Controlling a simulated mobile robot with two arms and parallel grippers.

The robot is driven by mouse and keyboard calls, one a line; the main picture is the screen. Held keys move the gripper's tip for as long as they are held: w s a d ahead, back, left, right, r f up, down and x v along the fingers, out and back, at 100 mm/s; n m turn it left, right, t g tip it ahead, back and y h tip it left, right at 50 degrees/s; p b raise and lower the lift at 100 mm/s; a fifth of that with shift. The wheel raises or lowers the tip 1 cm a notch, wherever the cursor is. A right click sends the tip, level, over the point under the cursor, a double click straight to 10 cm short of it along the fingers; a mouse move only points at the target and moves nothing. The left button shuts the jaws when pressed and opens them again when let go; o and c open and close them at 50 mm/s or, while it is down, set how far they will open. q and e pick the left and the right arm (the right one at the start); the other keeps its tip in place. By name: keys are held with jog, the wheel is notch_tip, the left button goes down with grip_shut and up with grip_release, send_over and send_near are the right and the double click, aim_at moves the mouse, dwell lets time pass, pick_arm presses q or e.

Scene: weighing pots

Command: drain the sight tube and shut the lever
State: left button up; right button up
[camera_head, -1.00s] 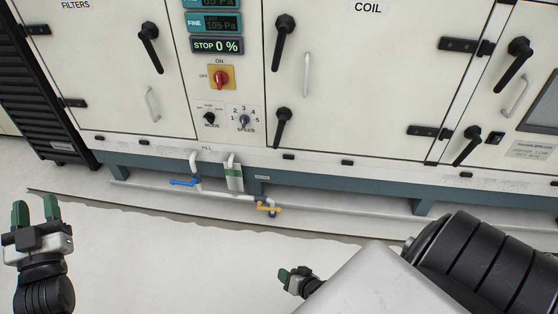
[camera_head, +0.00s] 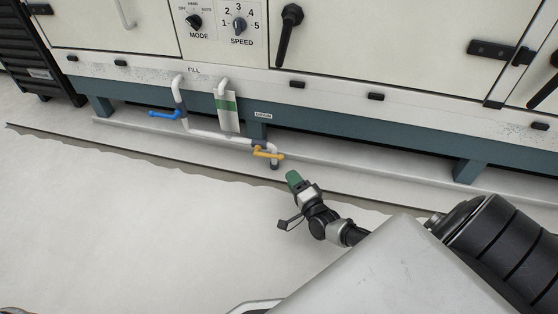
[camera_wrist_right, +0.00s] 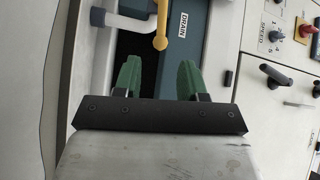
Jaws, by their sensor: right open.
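The yellow drain lever (camera_head: 267,154) sits on the white pipe low under the cabinet, its handle lying roughly sideways across the short downward outlet. In the right wrist view the yellow lever (camera_wrist_right: 161,28) shows beyond the fingertips, near the DRAIN label (camera_wrist_right: 182,25). The sight tube (camera_head: 222,88) stands before a pale plate with a green band; its liquid level is too small to tell. My right gripper (camera_head: 294,179), with green fingers, is just below and right of the lever, apart from it. It is open and empty in the wrist view (camera_wrist_right: 159,78). My left gripper is out of view.
A blue lever (camera_head: 165,115) is on the fill pipe (camera_head: 179,94) to the left. A teal base beam (camera_head: 340,124) with legs runs behind the pipes. The pale floor (camera_head: 130,220) in front is clear. Black door handles (camera_head: 290,30) are above.

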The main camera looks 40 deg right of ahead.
aim_at(276, 155)
jog(key=w+b, duration=0.2)
jog(key=w, duration=0.1)
jog(key=w+b, duration=0.2)
jog(key=w, duration=0.2)
jog(key=w+r+b, duration=0.1)
jog(key=w+b, duration=0.1)
jog(key=w, duration=0.1)
jog(key=shift+w+d, duration=0.3)
jog(key=shift+d, duration=0.1)
jog(key=shift+c, duration=0.4)
grip_shut()
